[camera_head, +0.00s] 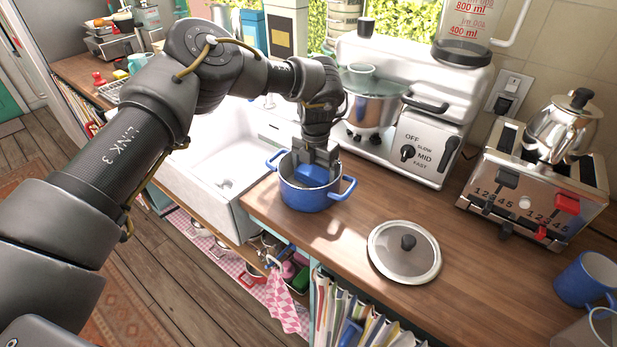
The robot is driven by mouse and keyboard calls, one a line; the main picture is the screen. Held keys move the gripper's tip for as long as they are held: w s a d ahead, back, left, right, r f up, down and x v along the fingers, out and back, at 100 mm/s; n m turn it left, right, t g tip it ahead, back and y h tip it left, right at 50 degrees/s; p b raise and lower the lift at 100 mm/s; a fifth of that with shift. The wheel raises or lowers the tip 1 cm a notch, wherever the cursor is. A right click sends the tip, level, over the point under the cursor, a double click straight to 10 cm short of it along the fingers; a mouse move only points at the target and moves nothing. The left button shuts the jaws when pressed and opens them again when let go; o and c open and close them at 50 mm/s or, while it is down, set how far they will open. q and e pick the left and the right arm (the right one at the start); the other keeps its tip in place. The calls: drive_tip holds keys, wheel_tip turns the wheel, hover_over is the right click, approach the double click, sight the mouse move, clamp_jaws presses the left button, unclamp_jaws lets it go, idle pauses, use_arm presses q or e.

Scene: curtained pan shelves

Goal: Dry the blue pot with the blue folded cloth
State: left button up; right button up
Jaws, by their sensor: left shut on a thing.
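The blue pot (309,198) stands upright on the wooden counter beside the sink, with blue handles on both sides and no lid on it. My left gripper (315,168) points down into the pot's opening. It is shut on the blue folded cloth (312,175), which is inside the pot. Whether the cloth touches the pot's inner wall or bottom is hard to see. My right gripper is not in view.
A glass lid (404,252) lies on the counter (480,270) to the right of the pot. A white mixer (400,75) stands behind. A toaster (535,185) and a blue mug (585,280) are at right. The white sink (215,165) is at left.

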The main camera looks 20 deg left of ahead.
use_arm(q)
drive_tip(key=shift+w+d, duration=0.3)
drive_tip(key=shift+w, duration=0.4)
drive_tip(key=shift+r, duration=0.1)
drive_tip(key=shift+s+a+p, duration=0.3)
drive_tip(key=shift+s+p, duration=0.1)
drive_tip(key=shift+s, duration=0.45)
drive_tip(key=shift+s+a+p, duration=0.3)
drive_tip(key=shift+s+p, duration=0.1)
drive_tip(key=shift+s, duration=0.5)
drive_tip(key=shift+f+b, duration=0.35)
drive_tip(key=shift+f, duration=0.5)
drive_tip(key=shift+s, duration=0.1)
drive_tip(key=shift+s+a+p, duration=0.3)
drive_tip(key=shift+s+p, duration=0.1)
drive_tip(key=shift+s, duration=0.35)
drive_tip(key=shift+s+a+p, duration=0.25)
drive_tip(key=shift+s+p, duration=0.1)
drive_tip(key=shift+s, duration=0.4)
drive_tip(key=shift+s+a+f, duration=0.1)
drive_tip(key=shift+s+a, duration=0.05)
drive_tip(key=shift+s, duration=0.25)
